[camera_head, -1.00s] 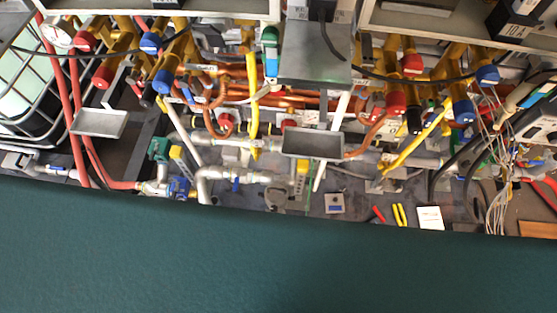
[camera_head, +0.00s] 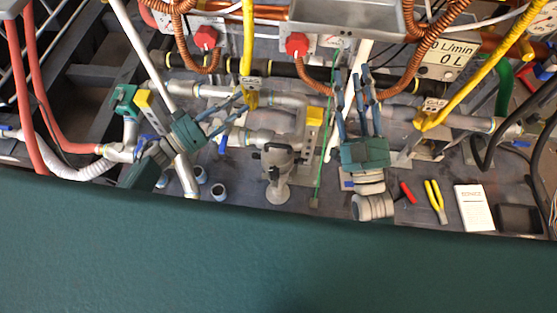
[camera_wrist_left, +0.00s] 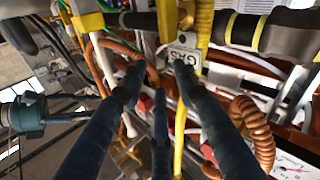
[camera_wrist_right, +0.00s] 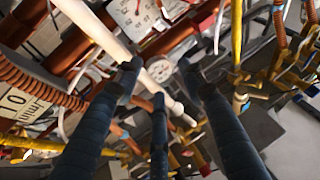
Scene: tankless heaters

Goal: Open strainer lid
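A grey metal fitting (camera_head: 278,172) with a rounded end stands on the dark panel in the middle of the head view; it looks like the strainer, but I cannot make out its lid for certain. My left gripper (camera_head: 232,108) is to its upper left, fingers spread and pointing right towards a yellow pipe. My right gripper (camera_head: 358,86) is to its upper right, fingers spread and pointing up. Both look empty and apart from the fitting. The left wrist view shows the open left fingers (camera_wrist_left: 158,75), the right wrist view the open right fingers (camera_wrist_right: 160,72). Neither clearly shows the strainer.
Yellow gas pipes (camera_head: 248,50), coiled copper hoses (camera_head: 447,45) and a grey tray (camera_head: 347,14) crowd the area around the grippers. Yellow-handled pliers (camera_head: 435,200) and a white booklet (camera_head: 474,207) lie at the right. A wide green surface (camera_head: 280,255) fills the front.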

